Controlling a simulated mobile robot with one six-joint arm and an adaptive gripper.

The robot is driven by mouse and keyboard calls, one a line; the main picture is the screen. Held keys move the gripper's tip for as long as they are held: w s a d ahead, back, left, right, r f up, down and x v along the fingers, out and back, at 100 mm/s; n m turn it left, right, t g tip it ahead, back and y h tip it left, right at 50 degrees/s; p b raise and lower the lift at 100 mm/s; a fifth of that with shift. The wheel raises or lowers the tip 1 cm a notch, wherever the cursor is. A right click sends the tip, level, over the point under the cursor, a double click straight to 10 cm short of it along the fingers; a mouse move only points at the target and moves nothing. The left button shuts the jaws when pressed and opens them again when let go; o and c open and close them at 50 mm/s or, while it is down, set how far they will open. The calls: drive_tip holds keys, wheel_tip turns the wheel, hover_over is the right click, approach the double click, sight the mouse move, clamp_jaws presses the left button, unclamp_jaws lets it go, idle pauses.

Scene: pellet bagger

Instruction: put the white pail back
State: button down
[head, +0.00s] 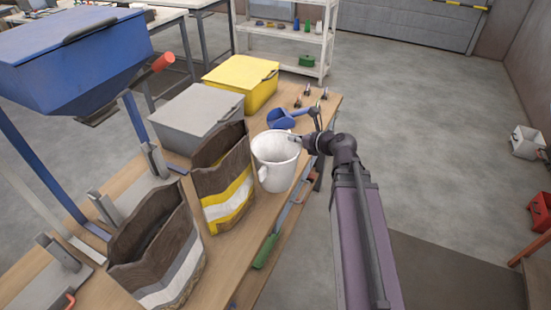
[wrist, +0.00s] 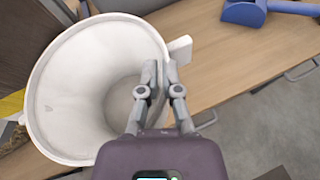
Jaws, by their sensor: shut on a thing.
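The white pail (head: 272,172) is at the bench's right side, beside the yellow-striped bag. It looks roughly upright with its mouth up; I cannot tell whether its base touches the bench. In the wrist view the pail (wrist: 70,75) fills the left half and its inside looks empty. My gripper (head: 296,140) reaches it from the right. In the wrist view my gripper (wrist: 158,80) is shut on the pail's wall at the rim, close to a white tab-like handle (wrist: 180,50). One fingertip is inside the pail.
A blue scoop (head: 280,119) lies behind the pail. A yellow-striped bag (head: 222,180) and a grey-striped bag (head: 160,245) stand open to the left. Grey (head: 195,118) and yellow (head: 240,82) lidded bins stand behind. A green-handled tool (head: 265,252) lies along the front edge.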

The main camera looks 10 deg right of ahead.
drive_tip(key=shift+w+d, duration=0.15)
drive_tip(key=shift+w, duration=0.05)
drive_tip(key=w+d+f+b, duration=0.1)
drive_tip(key=w+d, duration=0.1)
drive_tip(key=w, duration=1.2)
drive_tip(key=shift+w+f, duration=0.15)
drive_tip(key=shift+f, duration=0.1)
drive_tip(key=shift+w+d+f+b, duration=0.1)
drive_tip(key=shift+w+f+b, duration=0.2)
drive_tip(key=shift+f+b, duration=0.7)
drive_tip(key=shift+w+f+b, duration=0.25)
drive_tip(key=shift+f+b, duration=0.55)
drive_tip(key=shift+b, duration=0.25)
drive_tip(key=shift+f, duration=0.1)
drive_tip(key=c, duration=0.8)
unclamp_jaws()
